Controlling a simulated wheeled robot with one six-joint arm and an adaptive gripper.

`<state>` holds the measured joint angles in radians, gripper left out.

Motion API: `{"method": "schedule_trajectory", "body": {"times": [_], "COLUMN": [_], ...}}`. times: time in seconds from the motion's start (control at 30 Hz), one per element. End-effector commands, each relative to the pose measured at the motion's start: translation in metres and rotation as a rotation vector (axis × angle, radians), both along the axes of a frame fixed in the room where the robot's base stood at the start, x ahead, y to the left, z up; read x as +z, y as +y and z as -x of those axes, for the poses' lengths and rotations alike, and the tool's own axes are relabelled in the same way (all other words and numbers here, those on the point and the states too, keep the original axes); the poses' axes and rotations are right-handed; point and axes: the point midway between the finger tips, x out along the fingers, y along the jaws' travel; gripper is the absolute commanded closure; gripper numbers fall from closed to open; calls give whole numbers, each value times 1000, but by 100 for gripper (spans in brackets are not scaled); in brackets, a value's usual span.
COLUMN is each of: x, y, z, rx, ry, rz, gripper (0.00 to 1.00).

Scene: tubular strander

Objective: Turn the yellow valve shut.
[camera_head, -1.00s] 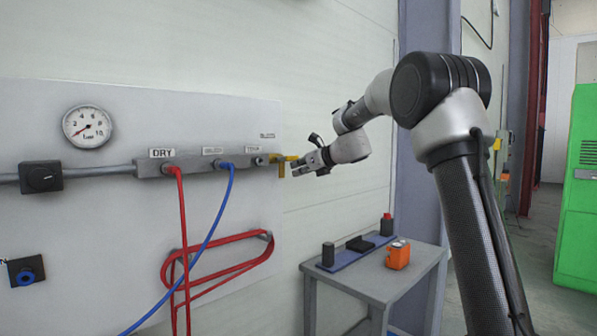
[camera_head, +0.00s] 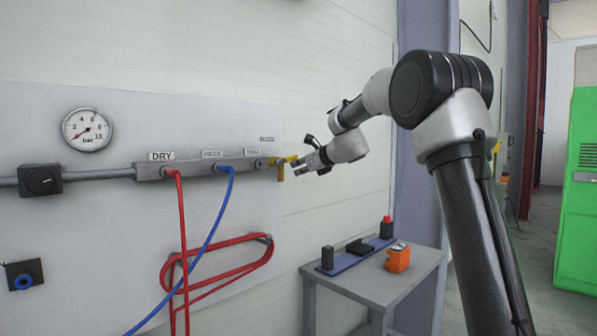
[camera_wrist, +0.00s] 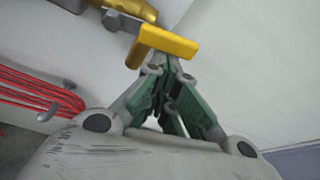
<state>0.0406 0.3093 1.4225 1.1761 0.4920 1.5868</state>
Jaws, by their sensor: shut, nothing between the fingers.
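The yellow valve (camera_head: 281,168) sits at the right end of the grey manifold (camera_head: 205,164) on the wall panel. In the wrist view its yellow handle (camera_wrist: 166,40) lies just beyond my fingertips, with a brass body (camera_wrist: 108,8) behind it. My gripper (camera_head: 297,168) is beside the valve's right side, and it also shows in the wrist view (camera_wrist: 160,68). Its fingers are shut with nothing between them. The fingertips are very near the handle; I cannot tell whether they touch it.
A red hose (camera_head: 181,250) and a blue hose (camera_head: 219,215) hang from the manifold. A coiled red hose (camera_head: 215,280) hangs below. A pressure gauge (camera_head: 87,129) is at upper left. A grey table (camera_head: 385,290) with an orange box (camera_head: 397,259) stands below my arm.

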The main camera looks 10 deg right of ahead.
Motion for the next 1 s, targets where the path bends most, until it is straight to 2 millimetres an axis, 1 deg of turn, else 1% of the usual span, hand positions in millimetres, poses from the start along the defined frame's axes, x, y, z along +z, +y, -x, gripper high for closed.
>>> {"method": "schedule_trajectory", "body": {"times": [0.4,0.73,1.0], "x": [26,44,58], "y": [-1,3,10], "z": [0,2,6], "rx": [0,0,2], "ry": [-196,-348,-346], "rz": [335,601,597], "gripper": [100,100,100]}}
